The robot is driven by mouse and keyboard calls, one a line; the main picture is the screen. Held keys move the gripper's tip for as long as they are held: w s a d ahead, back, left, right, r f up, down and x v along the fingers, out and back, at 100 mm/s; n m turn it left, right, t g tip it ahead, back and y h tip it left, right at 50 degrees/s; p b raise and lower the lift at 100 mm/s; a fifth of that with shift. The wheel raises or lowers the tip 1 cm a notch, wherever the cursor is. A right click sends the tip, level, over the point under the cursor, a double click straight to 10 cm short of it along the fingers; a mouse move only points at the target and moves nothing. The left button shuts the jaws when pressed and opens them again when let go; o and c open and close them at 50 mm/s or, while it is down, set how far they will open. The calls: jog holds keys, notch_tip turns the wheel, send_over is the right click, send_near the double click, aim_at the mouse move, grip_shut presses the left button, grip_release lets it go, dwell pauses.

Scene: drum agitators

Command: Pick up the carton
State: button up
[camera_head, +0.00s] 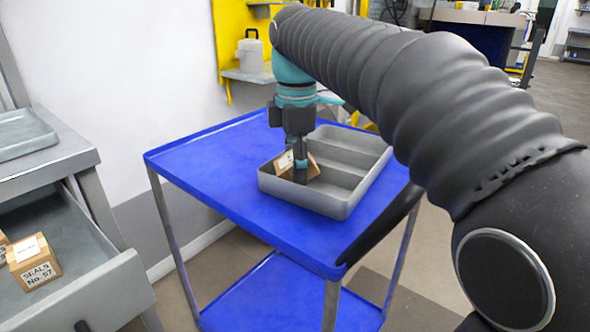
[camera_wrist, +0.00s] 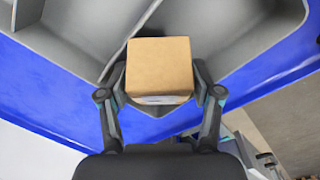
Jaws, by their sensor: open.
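A brown cardboard carton (camera_head: 284,163) with a white label sits in the near left compartment of a grey divided tray (camera_head: 318,203). It looks tilted in the head view, and a finger partly covers it. In the wrist view the carton (camera_wrist: 160,66) lies between the two fingers of my gripper (camera_wrist: 160,90), one on each side. My gripper (camera_head: 299,172) points down into the tray and is open around the carton. Whether the fingers touch its sides I cannot tell.
The tray stands on a blue cart top (camera_head: 215,165), with bare room to its left. At the far left, an open grey drawer (camera_head: 85,290) holds a carton marked SEALS (camera_head: 36,268) and part of another. The tray's dividers and walls stand close around my gripper.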

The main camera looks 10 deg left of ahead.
jog(key=shift+f, duration=0.65)
jog(key=c, duration=1)
jog(key=shift+r, duration=0.1)
